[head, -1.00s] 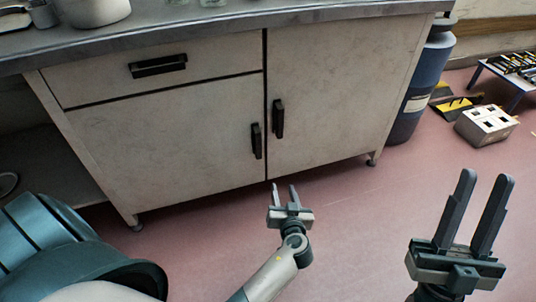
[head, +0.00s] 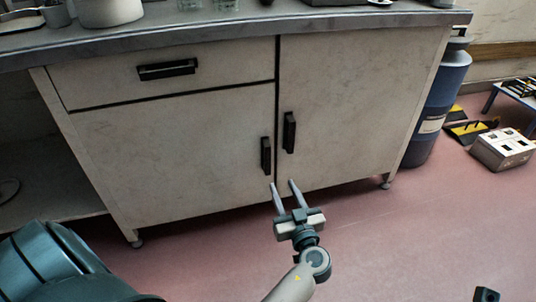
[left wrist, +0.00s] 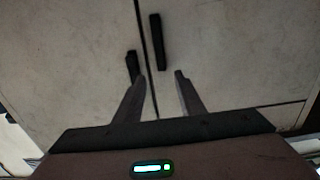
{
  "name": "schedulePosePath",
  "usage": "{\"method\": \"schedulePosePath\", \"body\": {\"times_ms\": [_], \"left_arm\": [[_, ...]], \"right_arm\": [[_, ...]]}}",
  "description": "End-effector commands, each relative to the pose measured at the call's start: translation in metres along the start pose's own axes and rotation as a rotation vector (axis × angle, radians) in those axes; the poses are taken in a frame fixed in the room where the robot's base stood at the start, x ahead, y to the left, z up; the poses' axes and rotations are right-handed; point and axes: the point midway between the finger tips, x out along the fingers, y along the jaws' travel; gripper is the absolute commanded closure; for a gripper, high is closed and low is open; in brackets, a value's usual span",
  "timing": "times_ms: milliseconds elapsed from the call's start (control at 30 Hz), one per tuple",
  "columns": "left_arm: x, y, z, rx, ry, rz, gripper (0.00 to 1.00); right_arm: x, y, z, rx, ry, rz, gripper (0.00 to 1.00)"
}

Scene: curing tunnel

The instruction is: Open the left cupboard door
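The left cupboard door (head: 170,160) is a pale, scuffed panel under a drawer, and it is shut. Its black upright handle (head: 266,155) sits near its right edge. This handle also shows in the left wrist view (left wrist: 132,65), its lower part hidden behind a finger. My left gripper (head: 283,183) is open and empty, its fingers pointing at the cupboard, below the door handles. In the left wrist view its fingertips (left wrist: 160,76) are apart with nothing between them. Only a dark tip, apparently of my right gripper (head: 487,295), shows at the bottom right.
The right door (head: 355,110) is shut, with its own black handle (head: 289,132) close beside the left one. Above the left door is a shut drawer (head: 230,68). A blue drum (head: 436,105) stands right of the cupboard, and a pale box (head: 505,150) lies beyond. The red floor in front is clear.

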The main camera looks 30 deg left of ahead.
Motion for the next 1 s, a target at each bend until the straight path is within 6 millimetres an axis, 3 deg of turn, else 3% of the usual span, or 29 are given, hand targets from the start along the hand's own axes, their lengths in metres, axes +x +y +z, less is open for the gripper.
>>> {"method": "schedulePosePath", "body": {"times_ms": [267,1000], "left_arm": [[0.029,0.0,0.0,0.0,0.002,-0.001,0.64],[0.153,0.0,0.001,0.002,0.001,-0.001,0.64]], "right_arm": [[-0.001,-0.001,0.001,0.004,0.003,0.001,0.69],[0.005,-0.006,-0.001,0.032,0.047,-0.002,0.69]]}}
